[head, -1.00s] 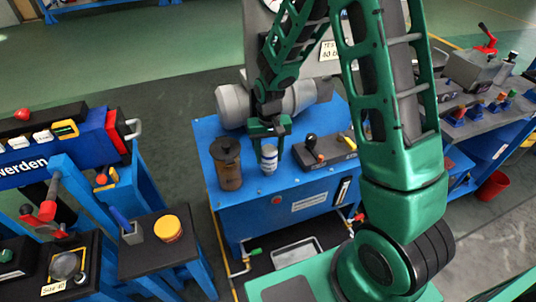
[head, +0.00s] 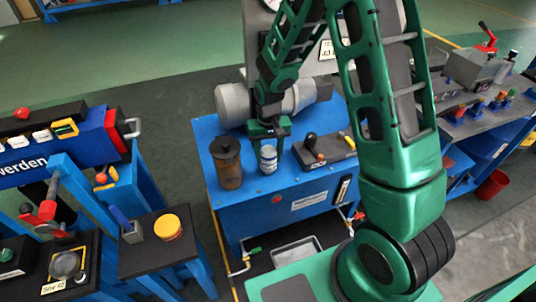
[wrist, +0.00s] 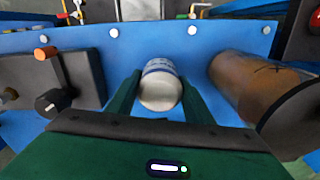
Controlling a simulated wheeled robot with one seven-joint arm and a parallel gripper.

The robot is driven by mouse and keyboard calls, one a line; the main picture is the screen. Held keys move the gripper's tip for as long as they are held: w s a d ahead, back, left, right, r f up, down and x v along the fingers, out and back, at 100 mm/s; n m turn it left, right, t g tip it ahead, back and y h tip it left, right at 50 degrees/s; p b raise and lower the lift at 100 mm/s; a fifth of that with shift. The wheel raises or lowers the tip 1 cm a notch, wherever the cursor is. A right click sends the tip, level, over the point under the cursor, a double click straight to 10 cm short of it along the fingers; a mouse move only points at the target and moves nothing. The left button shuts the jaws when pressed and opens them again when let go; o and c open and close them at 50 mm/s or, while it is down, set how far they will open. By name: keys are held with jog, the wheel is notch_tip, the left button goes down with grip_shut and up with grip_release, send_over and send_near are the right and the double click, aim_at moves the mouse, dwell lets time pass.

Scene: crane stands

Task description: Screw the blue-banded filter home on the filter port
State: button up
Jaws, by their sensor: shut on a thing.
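The filter (head: 268,160) is a small white cylinder with blue bands. It is upright at the blue cabinet's top (head: 295,185), left of a dark control block. My gripper (head: 268,133) is above it, pointing down, shut on its upper part. In the wrist view the filter (wrist: 161,84) sits between my two green fingers (wrist: 158,95), its pale end facing the camera. The filter port is not visible; I cannot tell whether the filter's lower end is seated on it.
A brown canister with a dark lid (head: 227,165) stands close left of the filter. The control block (head: 325,150) with a black knob and levers is close right. A grey motor-like cylinder (head: 235,103) lies behind. A side stand holds a yellow-red tub (head: 168,228).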

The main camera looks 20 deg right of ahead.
jog(key=shift+f, duration=0.3)
jog(key=m, duration=0.5)
dwell(0.4)
jog(key=shift+m, duration=1)
jog(key=m, duration=0.3)
jog(key=shift+m, duration=0.5)
jog(key=m, duration=0.4)
jog(key=shift+m, duration=0.3)
